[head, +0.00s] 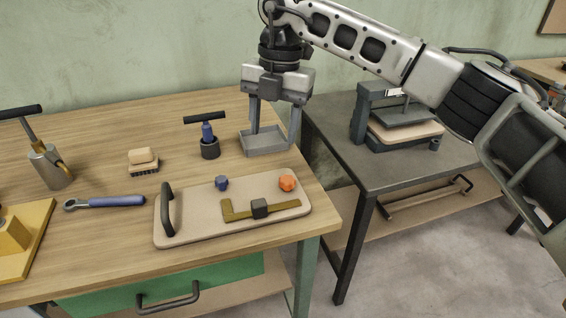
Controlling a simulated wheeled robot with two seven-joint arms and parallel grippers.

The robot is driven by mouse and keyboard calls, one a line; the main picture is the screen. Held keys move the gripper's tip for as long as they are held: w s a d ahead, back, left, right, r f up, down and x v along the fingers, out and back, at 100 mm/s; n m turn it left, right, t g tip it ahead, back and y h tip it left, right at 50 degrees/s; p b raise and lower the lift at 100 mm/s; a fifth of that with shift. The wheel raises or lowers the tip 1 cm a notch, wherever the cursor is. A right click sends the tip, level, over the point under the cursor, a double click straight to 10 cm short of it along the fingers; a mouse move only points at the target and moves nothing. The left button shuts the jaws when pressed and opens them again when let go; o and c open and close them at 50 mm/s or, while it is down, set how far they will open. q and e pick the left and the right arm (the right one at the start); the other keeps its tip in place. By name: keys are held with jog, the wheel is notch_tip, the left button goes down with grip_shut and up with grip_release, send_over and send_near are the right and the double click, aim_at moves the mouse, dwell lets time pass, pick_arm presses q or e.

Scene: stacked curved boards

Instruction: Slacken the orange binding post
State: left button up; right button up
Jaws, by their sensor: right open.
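The orange binding post (287,183) is a small faceted knob near the right end of a beige board (190,231) on the wooden bench. A blue post (222,183) stands on the same board to its left. My right gripper (273,142) points down above and behind the board, over a small grey tray (266,152). Its fingers are spread apart with nothing seen between them. The orange post is in front of the gripper and apart from it. My left gripper is out of view.
A black handle (168,210) and a brass bar with a black block (260,208) are on the board. A blue-handled wrench (105,202), a brush (144,162) and a black cup with a blue tool (210,148) are nearby. A grey table (356,172) with a press stands right.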

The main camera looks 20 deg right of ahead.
aim_at(287, 180)
jog(key=shift+m+h, duration=0.5)
jog(key=shift+h, duration=0.2)
jog(key=d+f, duration=0.1)
jog(key=f, duration=0.3)
jog(key=d+f+p, duration=0.1)
jog(key=f, duration=0.4)
jog(key=w+d+f+p, duration=0.1)
jog(key=f, duration=0.3)
jog(key=shift+f, duration=0.25)
jog(key=c, duration=1)
